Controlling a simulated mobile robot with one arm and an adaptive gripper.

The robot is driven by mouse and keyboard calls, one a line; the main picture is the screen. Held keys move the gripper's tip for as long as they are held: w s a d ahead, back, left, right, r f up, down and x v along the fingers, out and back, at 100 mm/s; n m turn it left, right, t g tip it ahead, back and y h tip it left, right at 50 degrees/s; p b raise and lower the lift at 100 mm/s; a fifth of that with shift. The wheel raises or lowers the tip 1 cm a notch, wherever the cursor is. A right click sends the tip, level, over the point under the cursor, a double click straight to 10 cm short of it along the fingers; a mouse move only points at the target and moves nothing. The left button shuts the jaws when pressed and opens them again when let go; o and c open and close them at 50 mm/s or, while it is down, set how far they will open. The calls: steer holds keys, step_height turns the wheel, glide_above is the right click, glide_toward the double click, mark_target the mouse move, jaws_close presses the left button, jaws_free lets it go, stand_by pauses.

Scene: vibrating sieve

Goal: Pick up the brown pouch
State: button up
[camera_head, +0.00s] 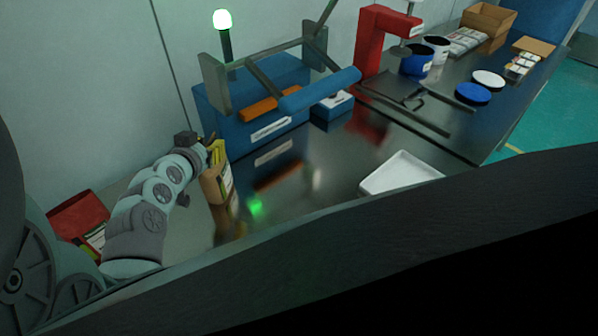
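My gripper (211,146) is small and dark here, at the pouch's top edge. Its fingers are partly hidden and blend with the pouch top, so I cannot tell whether they touch or grip it. The pouch's reflection shows just below it on the table.
A blue machine (214,107) with a roller and a green-lit lamp post (224,35) stands behind. A white tray (400,172) lies to the right. A red bin (75,212) is at far left. A red stand (370,42) and blue containers are farther back. The table's middle is clear.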

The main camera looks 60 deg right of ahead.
jaws_close()
steer(key=shift+r, duration=0.15)
stand_by(0.4)
